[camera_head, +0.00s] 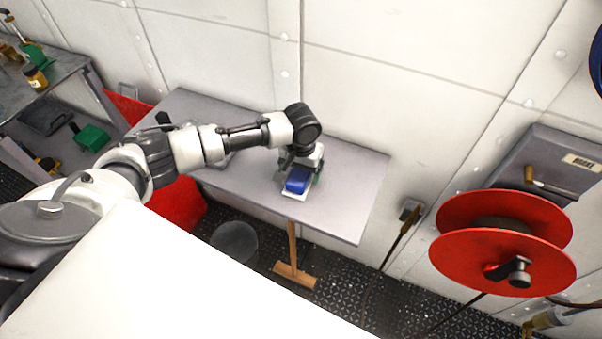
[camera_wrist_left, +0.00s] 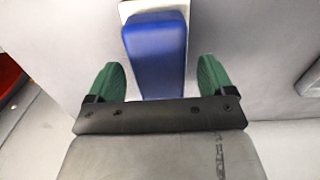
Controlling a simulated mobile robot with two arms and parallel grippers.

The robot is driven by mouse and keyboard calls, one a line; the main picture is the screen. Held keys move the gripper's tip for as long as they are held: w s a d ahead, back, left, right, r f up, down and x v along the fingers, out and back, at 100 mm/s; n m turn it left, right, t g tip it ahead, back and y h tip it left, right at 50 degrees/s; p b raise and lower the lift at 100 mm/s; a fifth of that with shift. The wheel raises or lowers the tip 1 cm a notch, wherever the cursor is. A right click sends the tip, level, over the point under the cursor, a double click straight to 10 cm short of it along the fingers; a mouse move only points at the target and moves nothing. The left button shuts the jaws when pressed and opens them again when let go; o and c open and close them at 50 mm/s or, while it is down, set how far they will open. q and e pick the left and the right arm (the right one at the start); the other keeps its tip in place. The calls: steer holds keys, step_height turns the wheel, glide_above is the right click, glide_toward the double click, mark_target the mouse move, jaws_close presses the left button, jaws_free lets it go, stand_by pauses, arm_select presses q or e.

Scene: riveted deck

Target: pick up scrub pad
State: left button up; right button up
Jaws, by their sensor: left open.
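The scrub pad (camera_head: 298,183) is a blue block with a white layer, on the grey table (camera_head: 345,205) near its front edge. My left gripper (camera_head: 299,175) is directly over it, pointing down. In the left wrist view the scrub pad (camera_wrist_left: 157,55) lies between the two green fingertips (camera_wrist_left: 158,80), with a gap on each side. The gripper is open and holds nothing. Its near end is hidden behind the gripper's dark palm. My right gripper is not in view.
A red cable reel (camera_head: 505,240) is on the right below a grey wall box (camera_head: 565,165). A bucket (camera_head: 235,242) and a wooden-footed pole (camera_head: 293,250) stand below the table's front edge. A workbench (camera_head: 50,75) with bottles is at far left. The table's right part is clear.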

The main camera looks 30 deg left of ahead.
arm_select(q)
steer(key=shift+f, duration=0.4)
steer(key=shift+c, duration=0.5)
steer(key=c, duration=0.9)
steer(key=shift+r, duration=0.1)
steer(key=shift+r, duration=0.5)
step_height(320, 180, up, 3)
steer(key=shift+f+b, duration=0.15)
steer(key=shift+b, duration=0.25)
steer(key=s+d+r, duration=0.2)
steer(key=s, duration=0.1)
steer(key=s+d+r, duration=0.2)
steer(key=s+r, duration=0.1)
steer(key=s+d+r, duration=0.2)
steer(key=s+d, duration=0.1)
steer(key=shift+s+r+b, duration=0.15)
steer(key=shift+s+b, duration=0.05)
steer(key=shift+b, duration=0.15)
